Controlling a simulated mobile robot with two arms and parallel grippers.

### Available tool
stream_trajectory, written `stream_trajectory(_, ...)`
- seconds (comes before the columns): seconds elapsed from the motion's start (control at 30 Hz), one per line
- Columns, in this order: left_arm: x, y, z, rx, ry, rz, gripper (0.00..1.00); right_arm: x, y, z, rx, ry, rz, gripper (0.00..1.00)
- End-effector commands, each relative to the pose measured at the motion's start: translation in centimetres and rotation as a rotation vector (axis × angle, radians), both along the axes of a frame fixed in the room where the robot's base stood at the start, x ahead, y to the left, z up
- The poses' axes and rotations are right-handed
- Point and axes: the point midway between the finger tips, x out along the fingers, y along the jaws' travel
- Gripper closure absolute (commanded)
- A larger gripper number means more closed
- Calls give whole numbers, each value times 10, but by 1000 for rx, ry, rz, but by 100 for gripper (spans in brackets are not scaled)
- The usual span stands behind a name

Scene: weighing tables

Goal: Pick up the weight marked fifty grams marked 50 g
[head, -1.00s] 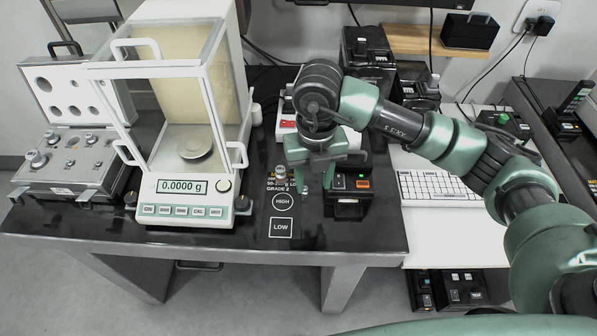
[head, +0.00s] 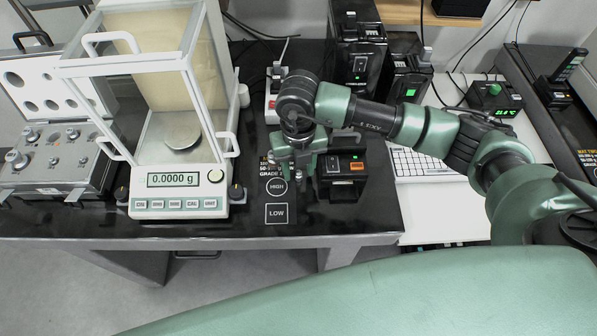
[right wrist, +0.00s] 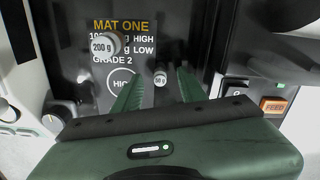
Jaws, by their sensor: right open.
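My right gripper (right wrist: 158,80) is open, with one green finger on either side of the 50 g weight and nothing held. A larger weight marked 200 g (right wrist: 105,45) stands to the left, outside the fingers. The 50 g weight cannot be made out there, behind the gripper. My left gripper is not in view.
A balance reading 0.0000 g (head: 175,180) stands left of the mat, with an open weight case (head: 60,165) farther left. A black device with an orange button (head: 341,170) is close on the gripper's right. The front of the mat is clear.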

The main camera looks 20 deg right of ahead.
Motion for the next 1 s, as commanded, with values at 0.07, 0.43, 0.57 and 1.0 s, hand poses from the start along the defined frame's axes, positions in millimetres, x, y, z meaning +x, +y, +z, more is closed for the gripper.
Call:
stream_trajectory(0.07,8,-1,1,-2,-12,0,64,0,0,-1,0,0,0,59)
stream_trajectory(0.43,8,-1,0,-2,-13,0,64,0,0,-1,0,0,0,100)
stream_trajectory(0.57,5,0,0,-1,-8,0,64,0,0,0,0,0,0,100)
stream_trajectory(1.0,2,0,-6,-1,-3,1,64,1,0,32,1,-5,1,100)
